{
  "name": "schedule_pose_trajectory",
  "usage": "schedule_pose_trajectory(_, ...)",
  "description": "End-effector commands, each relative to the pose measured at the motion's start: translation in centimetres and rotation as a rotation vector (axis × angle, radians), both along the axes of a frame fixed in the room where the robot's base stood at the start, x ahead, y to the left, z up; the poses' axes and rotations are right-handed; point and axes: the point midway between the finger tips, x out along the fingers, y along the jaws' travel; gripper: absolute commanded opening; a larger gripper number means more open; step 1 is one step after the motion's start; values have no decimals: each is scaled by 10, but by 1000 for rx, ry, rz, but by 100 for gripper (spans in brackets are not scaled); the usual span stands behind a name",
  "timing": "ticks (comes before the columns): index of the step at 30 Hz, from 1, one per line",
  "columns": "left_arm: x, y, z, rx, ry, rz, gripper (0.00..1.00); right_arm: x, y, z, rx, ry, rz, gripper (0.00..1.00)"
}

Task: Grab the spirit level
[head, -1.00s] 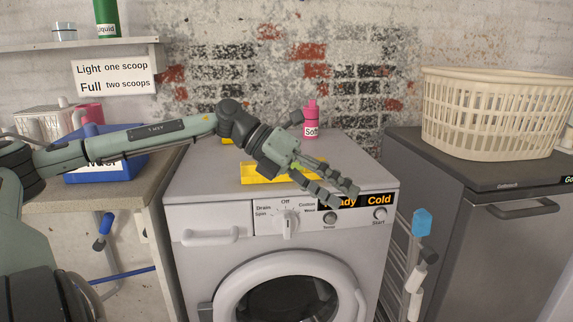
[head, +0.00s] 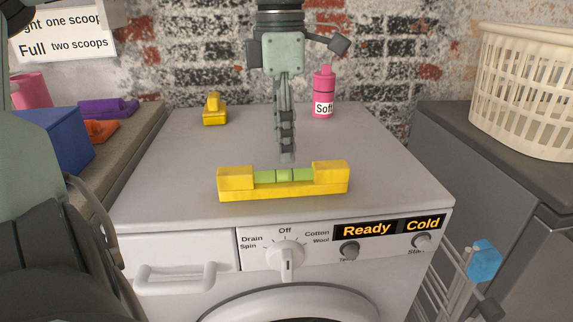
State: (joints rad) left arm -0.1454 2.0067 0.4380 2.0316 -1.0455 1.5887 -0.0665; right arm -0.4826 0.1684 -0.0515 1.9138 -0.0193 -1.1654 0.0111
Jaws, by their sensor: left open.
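The yellow spirit level (head: 284,190), with a green vial section in its middle, lies flat on top of the white washing machine (head: 170,190), near its front edge. My left gripper (head: 287,158) points down just above and behind the middle of the level. It is open and empty, with its fingers seen edge-on, one hiding the other. A small gap seems to show between the fingertips and the level. My right gripper is not in view.
A pink bottle (head: 323,92) marked "Soft" and a small yellow object (head: 215,110) stand farther back on the machine. A cream basket (head: 525,95) sits on the grey unit at right. The machine top around the level is clear.

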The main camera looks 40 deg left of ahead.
Motion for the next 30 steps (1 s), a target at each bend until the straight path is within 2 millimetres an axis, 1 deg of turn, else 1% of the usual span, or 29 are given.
schedule_pose_trajectory(2,-2,1,1,20,4,-6,52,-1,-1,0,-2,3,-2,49)
schedule_pose_trajectory(5,-3,2,-6,29,8,-8,52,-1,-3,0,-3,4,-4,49)
schedule_pose_trajectory(11,-3,1,-28,26,9,-8,52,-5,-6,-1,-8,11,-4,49)
schedule_pose_trajectory(15,-3,-1,-48,25,11,-7,52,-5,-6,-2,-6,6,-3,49)
schedule_pose_trajectory(18,-3,-2,-63,25,9,-7,52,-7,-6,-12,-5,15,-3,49)
schedule_pose_trajectory(21,-3,-2,-73,26,7,-5,52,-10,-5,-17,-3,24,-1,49)
schedule_pose_trajectory(24,-3,-2,-76,26,6,-4,52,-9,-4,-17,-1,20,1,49)
schedule_pose_trajectory(29,-3,-2,-76,26,5,-4,52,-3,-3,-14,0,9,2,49)
schedule_pose_trajectory(30,-3,-2,-76,27,4,-4,48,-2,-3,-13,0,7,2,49)
